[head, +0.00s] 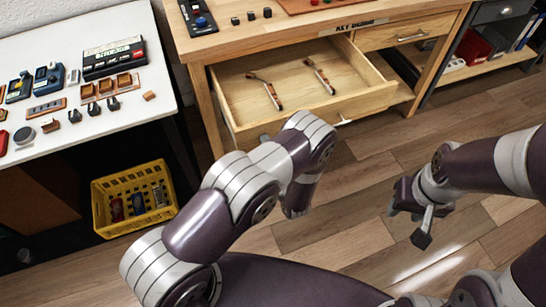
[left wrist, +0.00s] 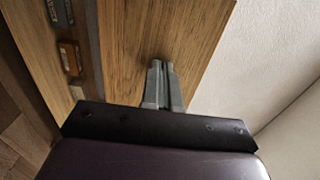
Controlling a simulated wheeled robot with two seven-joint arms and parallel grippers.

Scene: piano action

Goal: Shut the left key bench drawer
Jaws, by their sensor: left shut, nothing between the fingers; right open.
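The left key bench drawer (head: 240,97) is pulled well out from the key bench (head: 290,38) in the head view. Two slim tools with reddish-brown handles (head: 268,92) (head: 320,76) lie in it. My left arm covers part of the drawer front, and a bit of the handle shows beside it. My left gripper (left wrist: 163,85) is shut and empty in the left wrist view, over a wooden surface; contact cannot be told. Its fingertips are hidden in the head view. My right gripper (head: 424,225) is open and empty above the floor, right of the drawer.
The right drawer (head: 405,34) is closed. A white table (head: 125,115) with small parts stands at left, with a yellow crate (head: 133,198) on the floor below it. A dark shelf unit (head: 495,66) stands at right. The floor before the bench is clear.

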